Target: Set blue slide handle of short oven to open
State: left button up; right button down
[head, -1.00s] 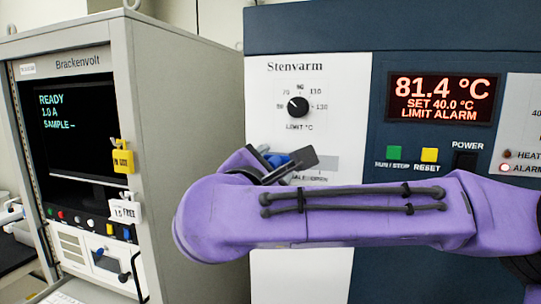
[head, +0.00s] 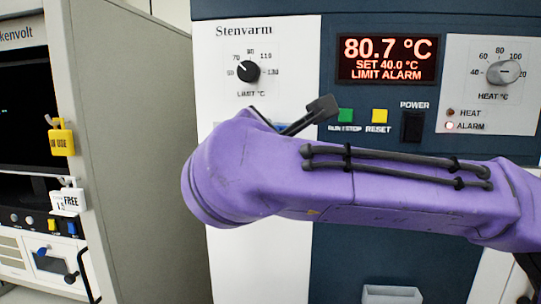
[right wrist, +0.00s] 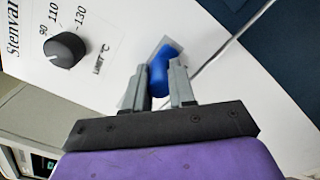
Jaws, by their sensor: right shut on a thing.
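The Stenvarm oven (head: 370,270) fills the middle of the head view, with a white panel and a dark blue front. Its blue slide handle (right wrist: 162,68) sits on the white panel in the right wrist view, between the two grey fingers of my right gripper (right wrist: 160,85), which is shut on it. In the head view my purple right forearm hides the handle and most of the gripper. Whether the slide is at open cannot be read, as its markings are hidden. My left gripper is not in view.
A limit dial (head: 248,71) is above the slide area. A lit display (head: 387,59), a green button (head: 345,115), a yellow button (head: 379,115) and a power switch (head: 412,126) are to its right.

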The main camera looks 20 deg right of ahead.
jog(key=shift+f, duration=0.15)
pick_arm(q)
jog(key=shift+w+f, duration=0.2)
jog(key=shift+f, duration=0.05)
pick_arm(e)
jog(key=c, duration=1.1)
grip_release()
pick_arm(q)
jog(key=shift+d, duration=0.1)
pick_arm(e)
jog(key=shift+o, duration=0.9)
jog(key=shift+s+d, duration=0.15)
jog(key=shift+d, duration=0.05)
jog(key=shift+a, duration=0.1)
pick_arm(q)
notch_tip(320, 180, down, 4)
jog(key=b, duration=0.4)
pick_arm(e)
jog(key=v, duration=1)
jog(key=shift+s, duration=0.25)
